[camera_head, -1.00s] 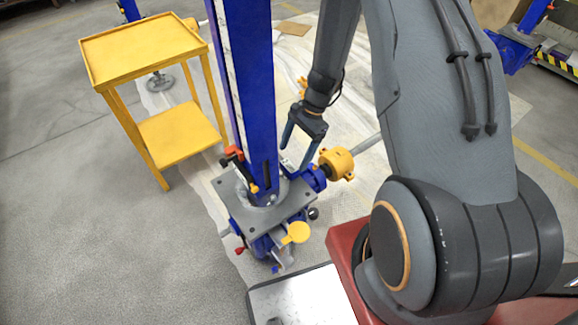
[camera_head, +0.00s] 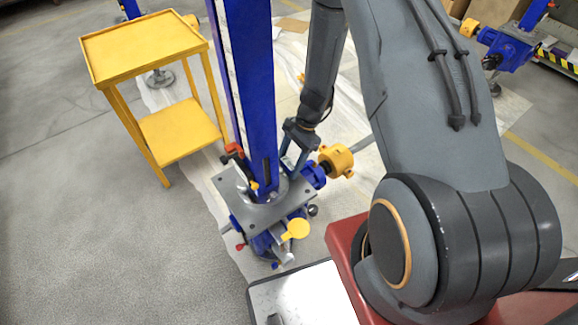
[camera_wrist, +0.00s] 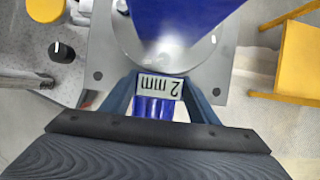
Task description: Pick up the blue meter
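My gripper (camera_head: 293,165) points down beside the blue column in the head view. In the wrist view the fingers of my gripper (camera_wrist: 160,80) are spread, one on each side of the display. Their tips are very close to its edges; contact cannot be told. In the head view the meter is too small and covered to make out.
The tall blue column (camera_head: 250,90) stands on the grey plate (camera_head: 265,210) of the screw jack, close left of my gripper. A yellow motor-like part (camera_head: 336,160) is just right of it. A yellow two-shelf cart (camera_head: 150,55) stands further left. Floor at left is clear.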

